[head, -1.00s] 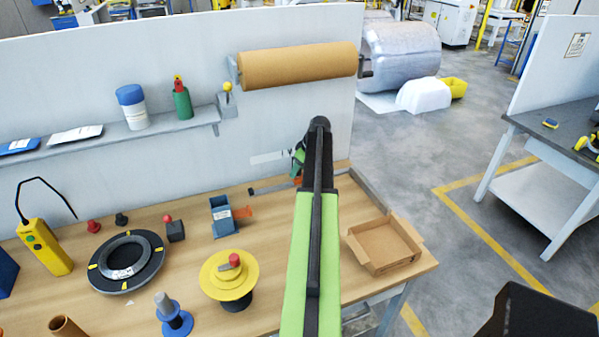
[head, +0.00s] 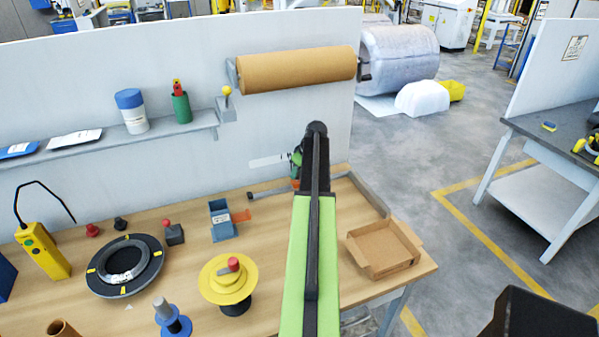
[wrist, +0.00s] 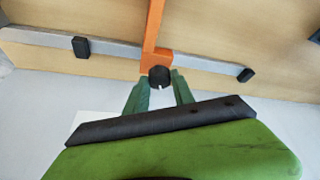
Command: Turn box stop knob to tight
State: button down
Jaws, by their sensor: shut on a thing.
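The box stop's knob (wrist: 159,76) is a small black round knob with a pale mark on its lower edge, in the wrist view. It sits at the end of the orange stop arm (wrist: 154,30), by a grey rail (wrist: 115,49). The green fingers of my gripper (wrist: 160,92) are shut on the knob, one on each side. In the head view my gripper (head: 297,162) is at the back of the bench, close to the wall panel. My own arm hides most of the stop and the knob there.
An open cardboard box (head: 383,248) lies on the bench (head: 190,275) right of my arm. A blue holder (head: 222,220), a yellow flanged spool (head: 228,282) and a black ring with a coil (head: 125,266) stand to the left. A brown paper roll (head: 297,68) hangs above.

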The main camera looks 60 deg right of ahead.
jog(key=m+h, duration=0.1)
jog(key=m, duration=0.1)
jog(key=m+g, duration=0.1)
jog(key=m, duration=0.2)
jog(key=shift+w+a+h, duration=0.1)
jog(key=shift+a+h, duration=0.1)
jog(key=shift+h, duration=0.2)
jog(key=m+g+h, duration=0.1)
jog(key=m, duration=0.3)
jog(key=shift+w+m, duration=0.1)
jog(key=shift+m, duration=0.3)
jog(key=m+g, duration=0.1)
jog(key=m, duration=0.2)
jog(key=m+g, duration=0.1)
jog(key=m, duration=0.2)
jog(key=shift+w+g+h, duration=0.2)
jog(key=shift+g+h, duration=0.1)
jog(key=shift+g, duration=0.1)
jog(key=shift+m+g, duration=0.8)
jog(key=shift+m, duration=1.4)
jog(key=c, duration=1.1)
grip_release()
jog(key=shift+o, duration=0.2)
jog(key=shift+r, duration=0.1)
